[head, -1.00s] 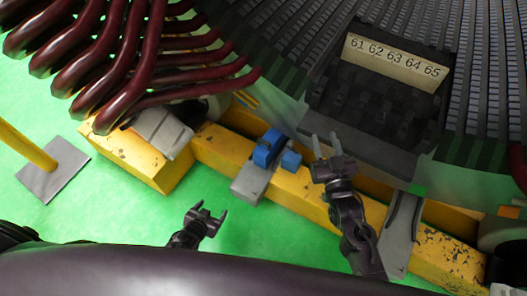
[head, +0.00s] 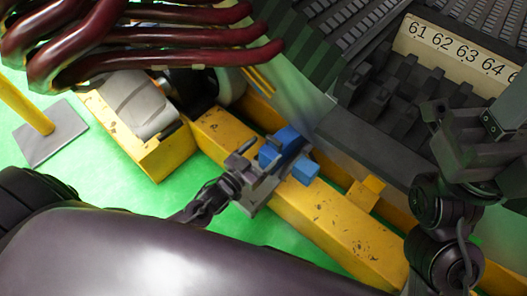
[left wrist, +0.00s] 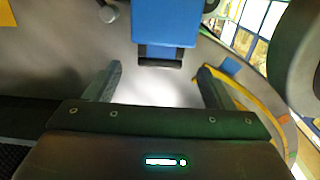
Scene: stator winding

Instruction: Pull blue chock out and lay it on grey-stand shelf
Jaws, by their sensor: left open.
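The blue chock (head: 284,145) is a two-part blue block in the head view. It sits at the yellow beam, against the curved stator edge, with a smaller blue piece on its right side. That gripper is open, just left of the chock. In the left wrist view, the chock (left wrist: 166,22) lies ahead between the spread fingers, beyond their tips, with clear space between the fingers. My right gripper (head: 468,135) is over the slotted block at right; its fingers are unclear.
The yellow beam (head: 325,220) runs diagonally below the stator. Dark red coil ends (head: 150,45) hang at upper left. A numbered plate (head: 458,48) tops the dark slots. Green floor (head: 130,200) is open at left.

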